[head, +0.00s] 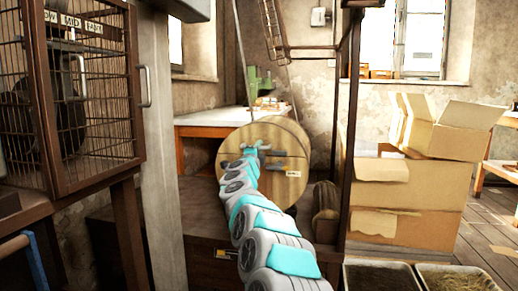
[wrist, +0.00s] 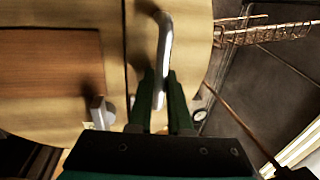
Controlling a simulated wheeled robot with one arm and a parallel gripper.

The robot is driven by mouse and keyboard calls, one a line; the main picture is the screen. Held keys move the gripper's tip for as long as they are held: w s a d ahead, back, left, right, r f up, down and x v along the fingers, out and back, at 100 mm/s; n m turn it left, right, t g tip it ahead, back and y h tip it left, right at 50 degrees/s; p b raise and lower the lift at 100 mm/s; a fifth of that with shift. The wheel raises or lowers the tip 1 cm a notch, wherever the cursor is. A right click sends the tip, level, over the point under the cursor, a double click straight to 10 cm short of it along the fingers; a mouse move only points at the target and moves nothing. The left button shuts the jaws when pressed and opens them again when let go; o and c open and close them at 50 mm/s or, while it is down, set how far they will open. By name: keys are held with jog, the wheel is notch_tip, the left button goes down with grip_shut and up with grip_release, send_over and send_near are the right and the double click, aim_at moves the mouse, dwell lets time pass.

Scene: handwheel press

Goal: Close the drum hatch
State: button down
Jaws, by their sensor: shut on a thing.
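The drum (head: 290,145) is a round pale wooden face in the middle of the head view, with my arm in front of its left part. The wrist view shows its face (wrist: 60,15) up close, with a darker brown rectangular panel (wrist: 50,70) at the left and a dark seam to the panel's right. A bent grey metal handle (wrist: 163,32) stands out from the wood. My gripper (wrist: 160,85) is shut on this handle, its green fingers on either side. A small grey latch (wrist: 101,110) sits lower left. I cannot tell how far the hatch is open.
A wire cage cabinet (head: 95,100) stands at the left beside a grey post (head: 160,150). A dark upright post (head: 349,110) and cardboard boxes (head: 415,190) are at the right. Shallow trays (head: 385,276) lie at the lower right.

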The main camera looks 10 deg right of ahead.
jog(key=shift+a+f, duration=0.1)
jog(key=shift+f, duration=0.2)
jog(key=c, duration=1.1)
grip_release()
jog(key=shift+o, duration=1.3)
jog(key=shift+r, duration=0.1)
jog(key=shift+s, duration=0.1)
jog(key=v, duration=0.7)
jog(key=shift+s+b, duration=0.25)
jog(key=shift+b, duration=0.2)
jog(key=shift+a, duration=0.1)
